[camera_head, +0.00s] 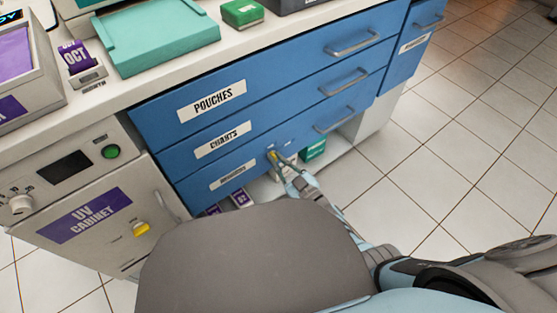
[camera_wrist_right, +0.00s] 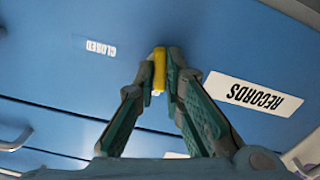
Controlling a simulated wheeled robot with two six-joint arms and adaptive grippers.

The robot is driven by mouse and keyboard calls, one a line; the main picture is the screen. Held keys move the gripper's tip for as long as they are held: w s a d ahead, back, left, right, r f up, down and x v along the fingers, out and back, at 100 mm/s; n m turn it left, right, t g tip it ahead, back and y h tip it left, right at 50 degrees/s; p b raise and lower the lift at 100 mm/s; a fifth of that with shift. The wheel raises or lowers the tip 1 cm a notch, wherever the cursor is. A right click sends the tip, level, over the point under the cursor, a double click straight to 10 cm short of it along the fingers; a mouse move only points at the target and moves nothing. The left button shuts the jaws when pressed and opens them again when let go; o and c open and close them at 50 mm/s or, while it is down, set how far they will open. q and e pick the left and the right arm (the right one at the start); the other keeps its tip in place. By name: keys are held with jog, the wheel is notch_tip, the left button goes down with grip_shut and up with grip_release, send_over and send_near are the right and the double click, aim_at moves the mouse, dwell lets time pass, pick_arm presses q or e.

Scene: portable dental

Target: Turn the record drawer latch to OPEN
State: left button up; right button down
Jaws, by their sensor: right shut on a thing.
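The record drawer is the lowest blue drawer (camera_head: 285,155), with a white label that reads RECORDS in the right wrist view (camera_wrist_right: 257,92). Its small yellow latch (camera_head: 272,154) sits on the drawer front, right of the label in the head view. In the right wrist view the latch (camera_wrist_right: 159,70) stands upright in the picture between my fingertips. My right gripper (camera_head: 277,159) is shut on it; the fingers (camera_wrist_right: 160,76) hide its sides. A CLOSED mark (camera_wrist_right: 101,48) is left of the latch in the wrist view. No OPEN mark is visible. My left gripper is out of view.
Drawers labelled POUCHES (camera_head: 212,100) and CHARTS (camera_head: 223,139) are above, with metal bar handles. The record drawer's handle (camera_head: 334,120) is right of the latch. A UV cabinet (camera_head: 150,205) stands at left. Boxes (camera_head: 314,150) sit under the drawers. Tiled floor at right is clear.

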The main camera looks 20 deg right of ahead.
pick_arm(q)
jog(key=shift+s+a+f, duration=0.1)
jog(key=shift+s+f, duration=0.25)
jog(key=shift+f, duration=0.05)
pick_arm(e)
jog(key=shift+m, duration=1.6)
jog(key=c, duration=1.7)
grip_release()
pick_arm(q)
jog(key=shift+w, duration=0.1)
pick_arm(e)
jog(key=shift+s, duration=0.1)
jog(key=v, duration=1.2)
